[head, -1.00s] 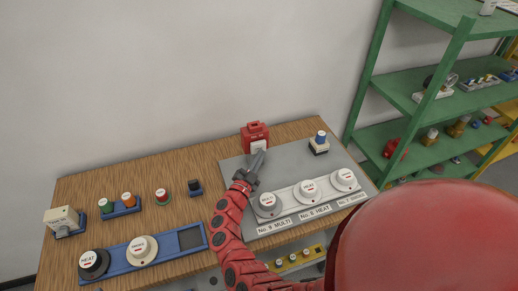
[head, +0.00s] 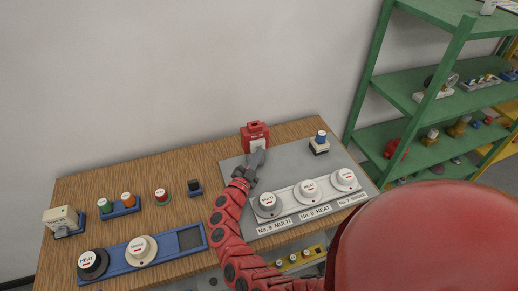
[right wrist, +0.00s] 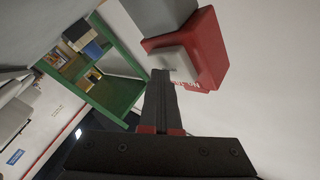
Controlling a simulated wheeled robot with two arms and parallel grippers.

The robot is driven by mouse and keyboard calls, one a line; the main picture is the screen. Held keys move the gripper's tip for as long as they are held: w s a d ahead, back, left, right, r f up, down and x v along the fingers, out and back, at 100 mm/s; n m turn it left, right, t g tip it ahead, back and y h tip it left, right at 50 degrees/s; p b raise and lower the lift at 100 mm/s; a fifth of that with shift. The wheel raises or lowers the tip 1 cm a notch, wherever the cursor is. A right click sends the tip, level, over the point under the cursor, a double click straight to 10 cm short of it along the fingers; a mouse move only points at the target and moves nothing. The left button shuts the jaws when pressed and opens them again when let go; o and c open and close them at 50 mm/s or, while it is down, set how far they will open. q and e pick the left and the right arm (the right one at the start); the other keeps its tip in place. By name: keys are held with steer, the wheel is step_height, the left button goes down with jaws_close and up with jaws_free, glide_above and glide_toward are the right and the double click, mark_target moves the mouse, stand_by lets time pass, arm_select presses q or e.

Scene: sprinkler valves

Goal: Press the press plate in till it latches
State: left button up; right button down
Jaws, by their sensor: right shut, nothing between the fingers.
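The red box (head: 254,131) stands at the back of the grey board, and its pale press plate (head: 257,144) faces the front. My right gripper (head: 258,155) is shut and empty, its fingertips at the plate in the head view. In the right wrist view the red box (right wrist: 211,52) is tilted in the picture, and its pale plate (right wrist: 173,62) stands out from the front face. The shut fingertips (right wrist: 161,76) are right at the plate's lower edge there; I cannot tell whether they touch it. My left gripper is not in view.
A grey panel (head: 283,207) with several round white-topped knobs lies right of my right forearm. A blue-topped button block (head: 320,143) stands to the right of the red box. A blue tray (head: 118,262) with knobs lies at the left. A green shelf (head: 411,58) stands at the right.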

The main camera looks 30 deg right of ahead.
steer(key=shift+w+d, duration=0.1)
steer(key=shift+w, duration=0.15)
steer(key=shift+s, duration=0.1)
stand_by(0.5)
steer(key=shift+s+a+p, duration=0.15)
steer(key=shift+s+p, duration=0.05)
steer(key=shift+s, duration=0.35)
steer(key=shift+s+a+p, duration=0.15)
steer(key=shift+s+p, duration=0.05)
steer(key=shift+s, duration=0.35)
steer(key=shift+s, duration=0.1)
steer(key=s, duration=0.2)
steer(key=s+a+p, duration=0.1)
steer(key=s, duration=0.1)
steer(key=shift+s+a, duration=0.1)
steer(key=shift+s, duration=0.25)
